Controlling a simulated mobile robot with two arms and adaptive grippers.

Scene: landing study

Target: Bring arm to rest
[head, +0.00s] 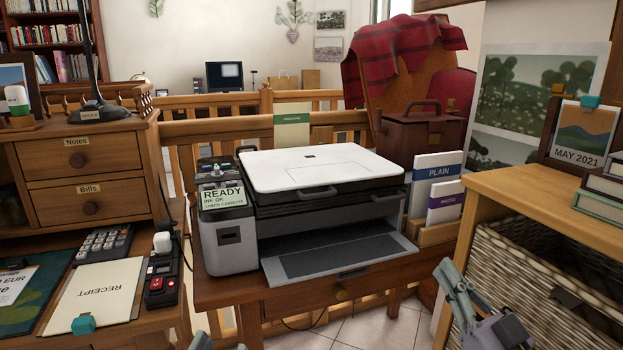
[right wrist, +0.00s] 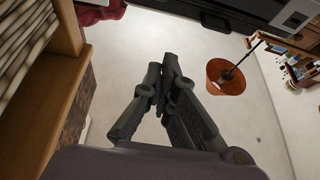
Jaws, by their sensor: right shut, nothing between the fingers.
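My right gripper (head: 449,272) is at the lower right of the head view, in front of the wooden shelf with the wicker basket and to the right of the printer. In the right wrist view its two dark fingers (right wrist: 163,68) meet at the tips, with nothing between them. My left gripper (head: 200,342) shows only as a small grey piece at the bottom edge of the head view, below the printer desk; its fingers are too cut off to judge.
A printer (head: 322,168) with its front tray out stands on a wooden desk (head: 225,292). The wooden shelf (head: 540,195) with a wicker basket (head: 530,275) is close to my right gripper. A drawer unit (head: 85,160) and a receipt sheet (head: 97,292) are at left.

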